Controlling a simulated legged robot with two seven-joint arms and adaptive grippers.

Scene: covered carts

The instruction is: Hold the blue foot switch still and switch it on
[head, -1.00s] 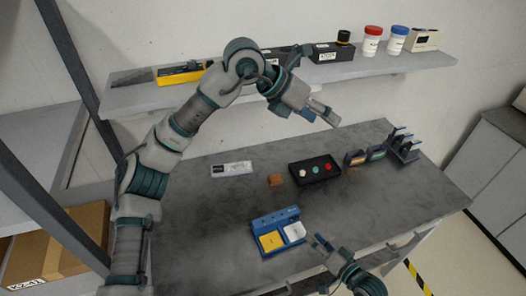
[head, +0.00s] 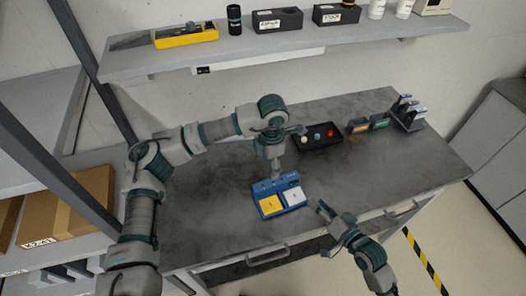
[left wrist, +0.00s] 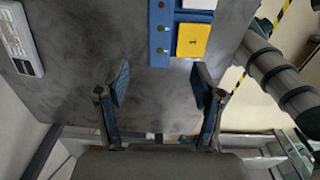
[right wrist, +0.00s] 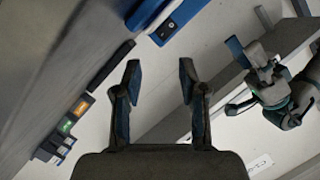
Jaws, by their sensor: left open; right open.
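The blue foot switch (head: 264,187) lies on the grey table, with a yellow pedal (head: 268,206) and a white pedal (head: 293,197). The left wrist view shows its blue strip (left wrist: 160,36) with small indicator dots beside the yellow pedal (left wrist: 193,40). In the right wrist view its blue edge (right wrist: 184,17) carries a small black rocker (right wrist: 167,28). My left gripper (head: 276,176) points down near the switch's back edge; its fingers (left wrist: 160,84) are open and empty. My right gripper (head: 321,210) is open and empty, apart from the switch at its right; its fingers also show (right wrist: 160,70).
A black tray with coloured knobs (head: 318,137) sits behind the switch. Small devices (head: 368,124) and a rack (head: 408,115) stand at the back right. A white labelled box (left wrist: 18,38) lies on the table. A shelf (head: 290,45) runs above. The table's left front is clear.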

